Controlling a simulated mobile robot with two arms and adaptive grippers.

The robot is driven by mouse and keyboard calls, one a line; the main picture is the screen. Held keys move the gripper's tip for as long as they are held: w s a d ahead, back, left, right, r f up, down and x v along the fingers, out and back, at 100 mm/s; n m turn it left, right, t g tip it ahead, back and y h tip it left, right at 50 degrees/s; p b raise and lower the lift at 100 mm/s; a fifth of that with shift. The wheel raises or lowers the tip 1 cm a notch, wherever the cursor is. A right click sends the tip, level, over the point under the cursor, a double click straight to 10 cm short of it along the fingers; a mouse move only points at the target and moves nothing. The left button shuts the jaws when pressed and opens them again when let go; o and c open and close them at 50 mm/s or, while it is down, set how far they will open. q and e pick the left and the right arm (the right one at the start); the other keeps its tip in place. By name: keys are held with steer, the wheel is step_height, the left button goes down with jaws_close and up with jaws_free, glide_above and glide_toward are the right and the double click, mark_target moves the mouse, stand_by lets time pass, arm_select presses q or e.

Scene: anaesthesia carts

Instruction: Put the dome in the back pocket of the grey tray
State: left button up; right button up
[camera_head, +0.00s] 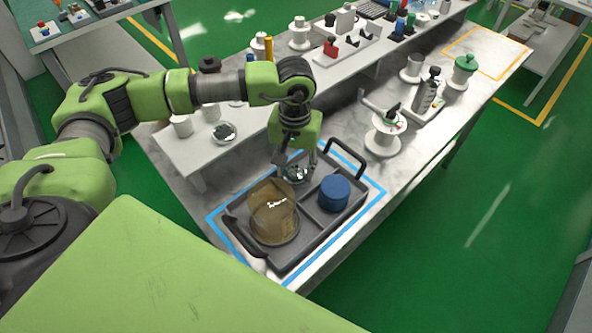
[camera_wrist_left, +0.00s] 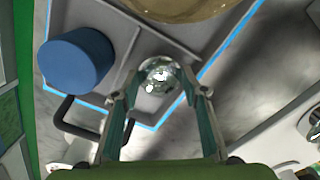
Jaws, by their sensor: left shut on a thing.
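The grey tray (camera_head: 312,232) lies inside a blue outline at the near end of the bench; its handles show at both ends. My left gripper (camera_head: 297,167) points down over the tray's back side. It is shut on a small shiny, mirror-like dome (camera_head: 295,176). In the left wrist view the dome (camera_wrist_left: 160,77) sits between the fingertips of my left gripper (camera_wrist_left: 160,90), over or in the pocket beside the blue cylinder. I cannot tell whether it touches the tray floor. My right gripper is not in view.
A large amber, translucent round piece (camera_head: 273,212) fills the tray's left part. A blue cylinder (camera_head: 334,193) stands in another pocket, close to the gripper. A raised white shelf (camera_head: 185,152) runs behind, with a glass dish (camera_head: 224,132). A white spool-like stand (camera_head: 384,138) is to the right.

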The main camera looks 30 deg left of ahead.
arm_select(q)
steer(key=shift+s+d+f+p, duration=0.1)
steer(key=shift+f+p, duration=0.2)
steer(key=shift+f, duration=0.9)
steer(key=o, duration=1.1)
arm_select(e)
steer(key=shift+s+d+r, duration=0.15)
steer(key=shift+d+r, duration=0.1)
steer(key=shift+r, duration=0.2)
